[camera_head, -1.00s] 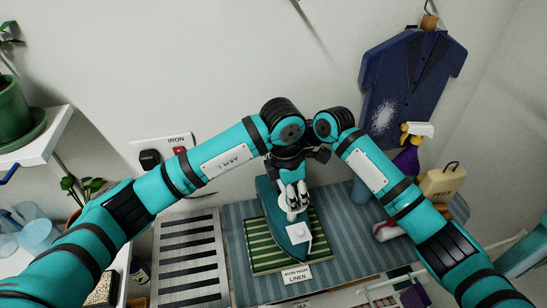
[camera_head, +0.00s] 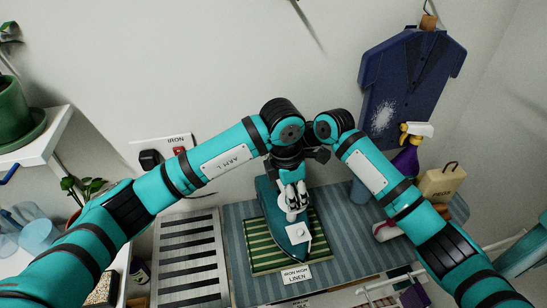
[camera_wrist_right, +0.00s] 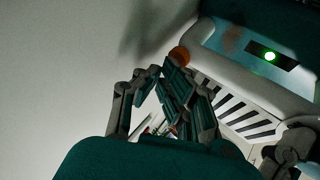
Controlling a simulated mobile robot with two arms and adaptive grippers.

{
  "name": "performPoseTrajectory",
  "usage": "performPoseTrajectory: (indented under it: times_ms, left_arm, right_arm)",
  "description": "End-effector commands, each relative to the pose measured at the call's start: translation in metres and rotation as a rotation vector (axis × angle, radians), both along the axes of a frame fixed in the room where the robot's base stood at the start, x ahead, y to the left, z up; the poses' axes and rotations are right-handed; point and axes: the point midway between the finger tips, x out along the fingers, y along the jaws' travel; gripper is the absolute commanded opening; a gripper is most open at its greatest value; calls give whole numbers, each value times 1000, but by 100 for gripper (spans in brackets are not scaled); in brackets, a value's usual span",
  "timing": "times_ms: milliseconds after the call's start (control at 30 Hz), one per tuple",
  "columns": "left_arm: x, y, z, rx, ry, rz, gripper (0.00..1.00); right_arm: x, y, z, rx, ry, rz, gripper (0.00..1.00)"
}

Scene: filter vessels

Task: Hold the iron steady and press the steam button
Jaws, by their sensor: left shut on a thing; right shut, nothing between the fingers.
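The teal iron (camera_head: 267,200) stands on a green striped cloth (camera_head: 257,258) on the board, its pointed end toward the front. My left gripper (camera_head: 293,208) is over the iron and shut on its pale handle (camera_wrist_right: 235,75); part of it shows at the right edge of the right wrist view (camera_wrist_right: 293,150). In that view my right gripper (camera_wrist_right: 166,75) is shut and empty, its fingertips close beside an orange round button (camera_wrist_right: 179,55) on the handle. I cannot tell whether they touch it. A green light (camera_wrist_right: 270,57) glows on the iron. In the head view the right gripper is not clearly distinguishable.
A slotted metal rest (camera_head: 188,260) lies left of the blue striped board (camera_head: 345,235). A linen label (camera_head: 296,274) is in front of the iron. A purple spray bottle (camera_head: 406,160) and a beige container (camera_head: 440,183) stand at the right. A navy garment (camera_head: 410,80) hangs behind.

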Motion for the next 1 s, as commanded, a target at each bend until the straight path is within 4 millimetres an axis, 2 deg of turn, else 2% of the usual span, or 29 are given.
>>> performPoseTrajectory:
  times_ms: [33,267,800,1000]
  left_arm:
    - [0,-2,1,-5,-1,0,0]
    - [0,-3,2,-8,-1,0,0]
    - [0,-5,3,-14,-3,-2,0]
    - [0,-6,3,-16,-4,-3,0]
  right_arm:
    - [-4,2,-9,-6,11,5,0]
    - [-5,3,-13,-7,12,7,0]
    - [-5,4,-13,-7,13,8,0]
    - [-7,6,-6,-5,12,9,0]
